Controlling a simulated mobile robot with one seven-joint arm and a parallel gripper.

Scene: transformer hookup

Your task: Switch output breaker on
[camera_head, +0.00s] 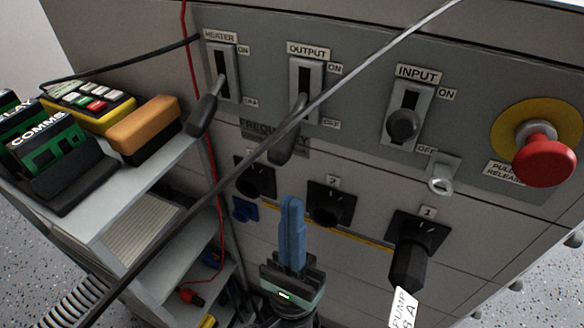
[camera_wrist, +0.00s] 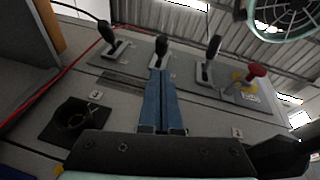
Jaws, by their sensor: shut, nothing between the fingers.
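The output breaker has a white-framed slot (camera_head: 305,80) under the OUTPUT label, marked ON at the top and OFF at the bottom. Its black lever (camera_head: 286,145) slants down past the OFF mark. My gripper (camera_head: 291,200) has blue fingers, shut together and empty, pointing up just below the lever's end. In the wrist view, the fingertips (camera_wrist: 160,74) lie just below the output lever (camera_wrist: 160,47). I cannot tell whether they touch it. A grey cable crosses in front of part of the output breaker in the head view.
The heater breaker lever (camera_head: 204,114) is left of the output one, the input breaker knob (camera_head: 403,124) right. A red emergency button (camera_head: 543,162) is at far right. Sockets sit below, one with a black plug (camera_head: 407,268). A shelf (camera_head: 95,220) with boxes stands left.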

